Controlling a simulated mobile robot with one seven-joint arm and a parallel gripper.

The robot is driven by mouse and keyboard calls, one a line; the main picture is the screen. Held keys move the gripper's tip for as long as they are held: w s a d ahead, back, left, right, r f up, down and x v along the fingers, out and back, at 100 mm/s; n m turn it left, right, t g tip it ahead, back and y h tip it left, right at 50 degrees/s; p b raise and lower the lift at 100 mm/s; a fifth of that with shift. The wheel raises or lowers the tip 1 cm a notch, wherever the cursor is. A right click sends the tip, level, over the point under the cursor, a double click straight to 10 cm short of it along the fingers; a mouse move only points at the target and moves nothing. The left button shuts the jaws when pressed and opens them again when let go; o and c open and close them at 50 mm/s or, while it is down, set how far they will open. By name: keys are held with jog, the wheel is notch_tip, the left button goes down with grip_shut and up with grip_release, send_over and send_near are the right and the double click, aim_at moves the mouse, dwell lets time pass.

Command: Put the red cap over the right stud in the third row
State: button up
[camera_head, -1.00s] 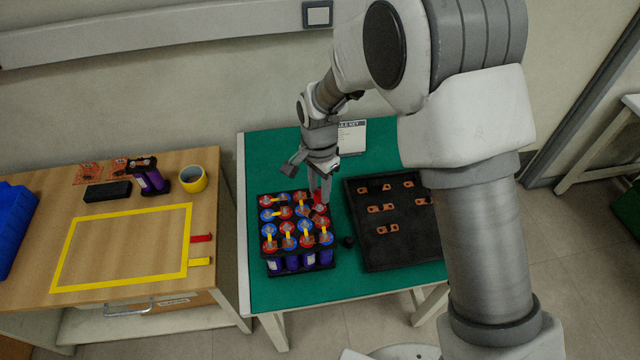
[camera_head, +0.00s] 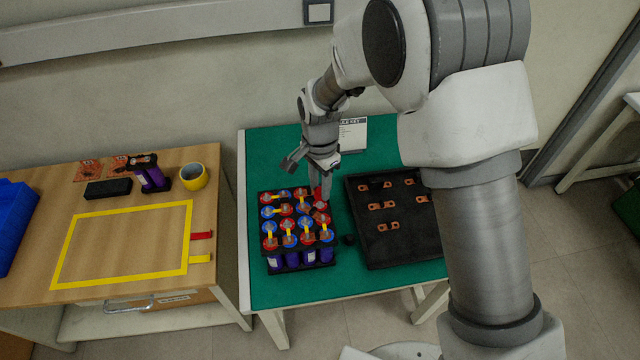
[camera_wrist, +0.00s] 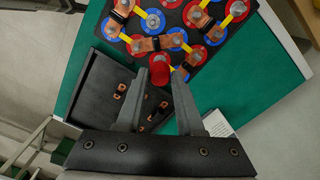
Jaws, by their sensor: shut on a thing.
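The red cap (camera_wrist: 160,76) is held between the fingertips of my gripper (camera_wrist: 167,72), which are closed on it. In the head view my gripper (camera_head: 320,182) reaches down over the right side of the cell pack (camera_head: 328,264), and the cap (camera_head: 318,193) shows as a small red spot. The pack has red and blue cell tops with studs, copper busbars and yellow strips. In the wrist view the cap appears beside the pack's near edge, close to a copper busbar (camera_wrist: 170,41). I cannot tell whether it touches a stud; the cap and finger hide part of the tops.
A black tray (camera_head: 388,262) with several copper pieces lies right of the pack on the green table (camera_head: 290,298). A small black thing (camera_head: 348,240) sits between them. A white card (camera_head: 353,134) stands behind. The wooden bench (camera_head: 125,225) is to the left.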

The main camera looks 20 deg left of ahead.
aim_at(320, 190)
jog(key=shift+f+b, duration=1.1)
jog(key=shift+f, duration=0.5)
grip_shut()
jog(key=shift+f, duration=0.2)
jog(key=o, duration=1.1)
grip_release()
jog(key=shift+r, duration=0.1)
jog(key=shift+r+p, duration=1.7)
jog(key=shift+r, duration=1.25)
